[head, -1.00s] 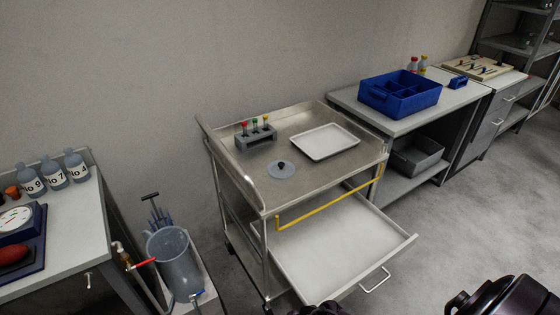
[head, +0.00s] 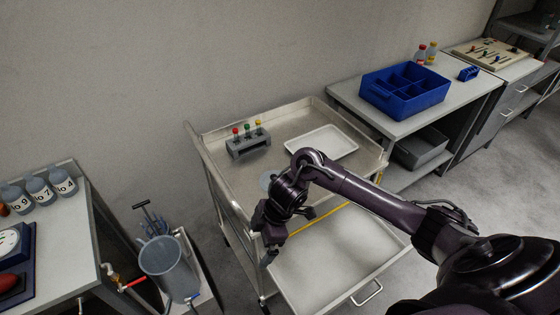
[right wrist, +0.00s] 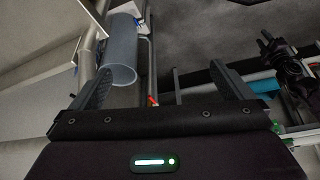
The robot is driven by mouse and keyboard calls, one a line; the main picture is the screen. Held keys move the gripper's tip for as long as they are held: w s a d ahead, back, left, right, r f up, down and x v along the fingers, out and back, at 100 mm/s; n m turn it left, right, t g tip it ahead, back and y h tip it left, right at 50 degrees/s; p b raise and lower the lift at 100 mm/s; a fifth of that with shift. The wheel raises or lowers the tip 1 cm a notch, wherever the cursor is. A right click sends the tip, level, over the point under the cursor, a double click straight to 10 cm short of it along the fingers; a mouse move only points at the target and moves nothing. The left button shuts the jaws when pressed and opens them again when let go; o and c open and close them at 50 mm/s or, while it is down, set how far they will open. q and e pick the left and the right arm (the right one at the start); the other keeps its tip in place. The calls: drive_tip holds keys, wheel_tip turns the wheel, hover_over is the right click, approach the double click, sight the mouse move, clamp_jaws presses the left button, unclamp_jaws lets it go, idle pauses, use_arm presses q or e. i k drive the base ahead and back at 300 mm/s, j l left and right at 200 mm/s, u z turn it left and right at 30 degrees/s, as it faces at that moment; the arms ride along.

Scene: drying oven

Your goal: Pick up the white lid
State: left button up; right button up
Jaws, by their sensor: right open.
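The lid, a pale grey disc (head: 266,181), lies on the top of the metal cart (head: 305,117). It is mostly hidden behind my right arm, and its dark knob does not show now. My right gripper (head: 269,243) is in front of the cart's front left corner, apart from the lid and nearer to me. It points downward. In the right wrist view the right gripper's two fingers (right wrist: 162,78) are spread wide with nothing held between them. The lid cannot be made out in that view. My left gripper is not in view.
On the cart stand a grey rack with capped tubes (head: 248,145) and a white tray (head: 322,142). A grey bucket (head: 168,270) stands left; a blue bin (head: 405,92) is at right.

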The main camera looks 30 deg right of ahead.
sight(267, 177)
drive_tip(key=i+l, duration=0.35)
drive_tip(key=l, duration=0.15)
drive_tip(key=i+l, duration=0.4)
drive_tip(key=l, duration=0.15)
